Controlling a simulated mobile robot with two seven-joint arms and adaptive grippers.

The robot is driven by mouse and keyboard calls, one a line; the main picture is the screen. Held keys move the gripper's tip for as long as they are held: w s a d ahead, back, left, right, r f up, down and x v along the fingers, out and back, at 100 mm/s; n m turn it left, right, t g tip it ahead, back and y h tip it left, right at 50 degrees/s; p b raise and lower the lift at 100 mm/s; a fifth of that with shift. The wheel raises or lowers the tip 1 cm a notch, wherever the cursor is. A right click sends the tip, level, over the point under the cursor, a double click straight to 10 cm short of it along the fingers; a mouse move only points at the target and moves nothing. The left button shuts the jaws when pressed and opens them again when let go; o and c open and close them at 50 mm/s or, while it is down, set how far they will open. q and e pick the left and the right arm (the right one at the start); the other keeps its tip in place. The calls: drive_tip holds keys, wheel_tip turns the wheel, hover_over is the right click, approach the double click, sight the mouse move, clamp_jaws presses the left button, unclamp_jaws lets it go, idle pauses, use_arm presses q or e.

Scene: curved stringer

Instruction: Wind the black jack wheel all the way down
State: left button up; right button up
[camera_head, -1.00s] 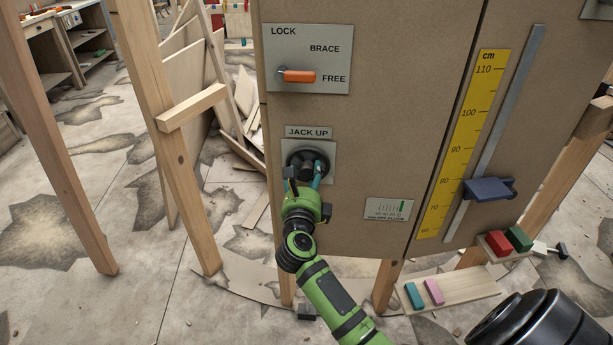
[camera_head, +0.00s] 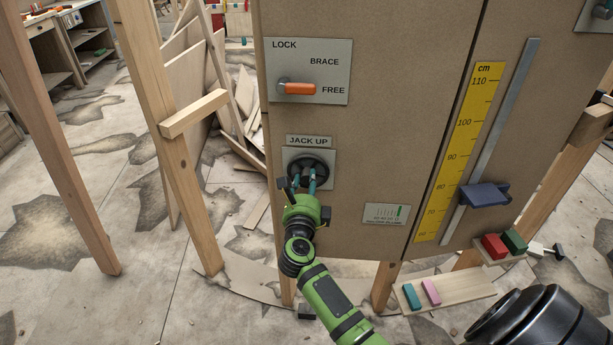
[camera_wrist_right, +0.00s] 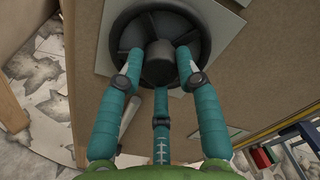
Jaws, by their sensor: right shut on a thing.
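My right gripper (camera_head: 308,180), green with teal fingers, is at the wheel from below. In the wrist view its fingers (camera_wrist_right: 160,70) reach inside the rim and are shut on the wheel, with two tips on either side of the hub. A blue slider (camera_head: 484,195) sits near 70–80 on the yellow cm scale (camera_head: 463,140). My left gripper is out of view.
An orange lever (camera_head: 298,88) on the LOCK/BRACE/FREE plate points to FREE. A small card (camera_head: 386,213) is right of the wheel. Below the panel, a board (camera_head: 460,290) holds teal and pink blocks; red and green blocks are near it. Wooden posts (camera_head: 165,140) stand left.

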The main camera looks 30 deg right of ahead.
drive_tip(key=o, duration=1.1)
drive_tip(key=shift+o, duration=0.2)
drive_tip(key=shift+s+a, duration=0.15)
drive_tip(key=v, duration=1.1)
drive_tip(key=shift+s, duration=0.3)
drive_tip(key=shift+a, duration=0.15)
